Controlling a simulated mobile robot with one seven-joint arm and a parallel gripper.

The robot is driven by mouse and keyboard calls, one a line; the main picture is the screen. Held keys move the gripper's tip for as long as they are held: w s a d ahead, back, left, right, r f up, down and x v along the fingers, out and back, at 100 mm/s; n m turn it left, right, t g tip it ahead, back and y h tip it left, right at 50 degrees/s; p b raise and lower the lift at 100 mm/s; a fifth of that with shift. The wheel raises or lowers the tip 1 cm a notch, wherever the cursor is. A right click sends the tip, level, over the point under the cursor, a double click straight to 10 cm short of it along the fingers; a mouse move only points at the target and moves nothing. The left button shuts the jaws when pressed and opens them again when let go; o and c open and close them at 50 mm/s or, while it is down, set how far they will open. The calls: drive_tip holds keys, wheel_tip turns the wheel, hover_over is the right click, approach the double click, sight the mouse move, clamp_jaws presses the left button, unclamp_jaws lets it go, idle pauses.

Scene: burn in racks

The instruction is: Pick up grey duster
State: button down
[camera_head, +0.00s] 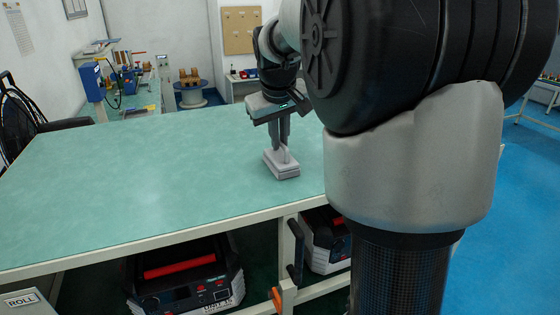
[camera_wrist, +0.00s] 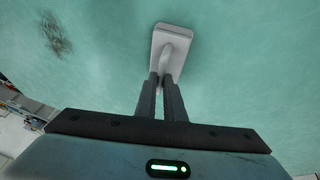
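The grey duster (camera_head: 282,170) is a pale block with a raised handle, at the right part of the green table top, near its front edge. In the wrist view the duster (camera_wrist: 178,37) lies just beyond my fingertips, its handle reaching back between them. My gripper (camera_head: 282,146) points down over the duster. In the wrist view the fingers of my gripper (camera_wrist: 161,80) are close together, one on each side of the handle, and look shut on it. I see no clear gap between the duster and the table top.
The green table (camera_head: 130,180) is otherwise clear, apart from a dark smudge (camera_wrist: 56,34). Below it stand two dark cases (camera_head: 185,285) (camera_head: 325,240). A bench (camera_head: 130,100) and a cable spool (camera_head: 190,90) stand behind.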

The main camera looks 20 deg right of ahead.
wheel_tip(320, 180, up, 10)
drive_tip(key=shift+p, duration=0.3)
drive_tip(key=c, duration=2.4)
unclamp_jaws()
drive_tip(key=shift+c, duration=0.2)
clamp_jaws()
